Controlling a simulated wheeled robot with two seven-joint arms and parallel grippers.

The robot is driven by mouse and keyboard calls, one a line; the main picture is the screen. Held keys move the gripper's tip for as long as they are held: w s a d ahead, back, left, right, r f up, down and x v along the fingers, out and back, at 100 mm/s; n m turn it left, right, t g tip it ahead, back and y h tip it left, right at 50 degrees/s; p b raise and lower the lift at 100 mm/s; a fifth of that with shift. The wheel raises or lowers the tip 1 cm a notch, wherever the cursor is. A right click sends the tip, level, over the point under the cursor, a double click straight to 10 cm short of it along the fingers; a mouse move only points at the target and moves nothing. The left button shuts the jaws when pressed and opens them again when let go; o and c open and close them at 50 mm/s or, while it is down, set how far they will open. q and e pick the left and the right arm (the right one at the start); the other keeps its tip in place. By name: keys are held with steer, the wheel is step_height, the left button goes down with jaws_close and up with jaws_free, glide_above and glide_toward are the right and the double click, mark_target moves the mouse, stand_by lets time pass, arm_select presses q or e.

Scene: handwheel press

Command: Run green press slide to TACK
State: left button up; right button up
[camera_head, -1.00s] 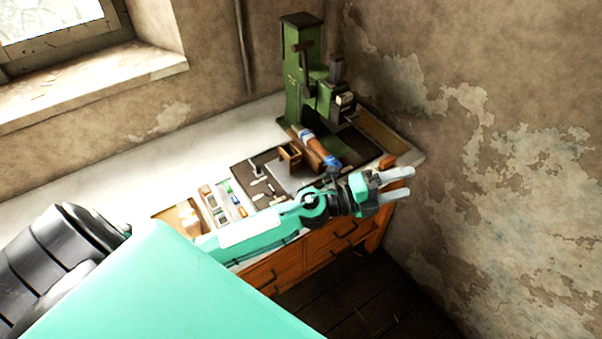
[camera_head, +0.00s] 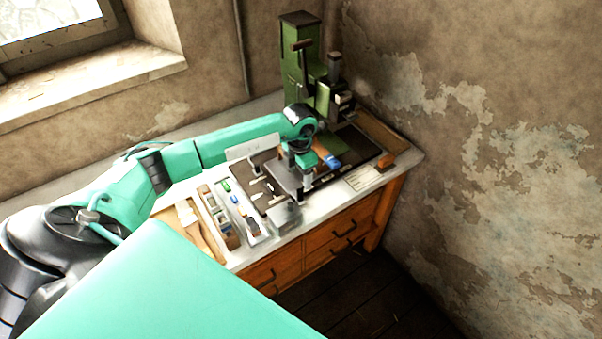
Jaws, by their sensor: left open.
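The green press (camera_head: 295,75) stands upright at the back corner of the bench, with a dark top and a dark bar sticking out near its top. Its slide and head (camera_head: 338,85) are on its right side; a light plate is on them, too small to read. No TACK mark is legible. My left arm reaches in from the left and bends down in front of the press base. My left gripper (camera_head: 302,190) points down over the dark mat, apart from the press column; it is open, its fingers small and partly unclear. My right gripper is not in view.
The bench (camera_head: 240,265) has orange drawers. A tray of small parts (camera_head: 222,218), a grey block (camera_head: 287,216), a blue-and-brown tool (camera_head: 326,155) and a small card (camera_head: 363,178) lie on it. Walls close in behind and at right.

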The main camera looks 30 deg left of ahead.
mark_target(300, 190)
arm_select(q)
step_height(300, 190, down, 10)
steer(key=b, duration=0.6)
steer(key=shift+r, duration=0.2)
steer(key=shift+d, duration=0.1)
steer(key=shift+c, duration=1)
steer(key=c, duration=1.1)
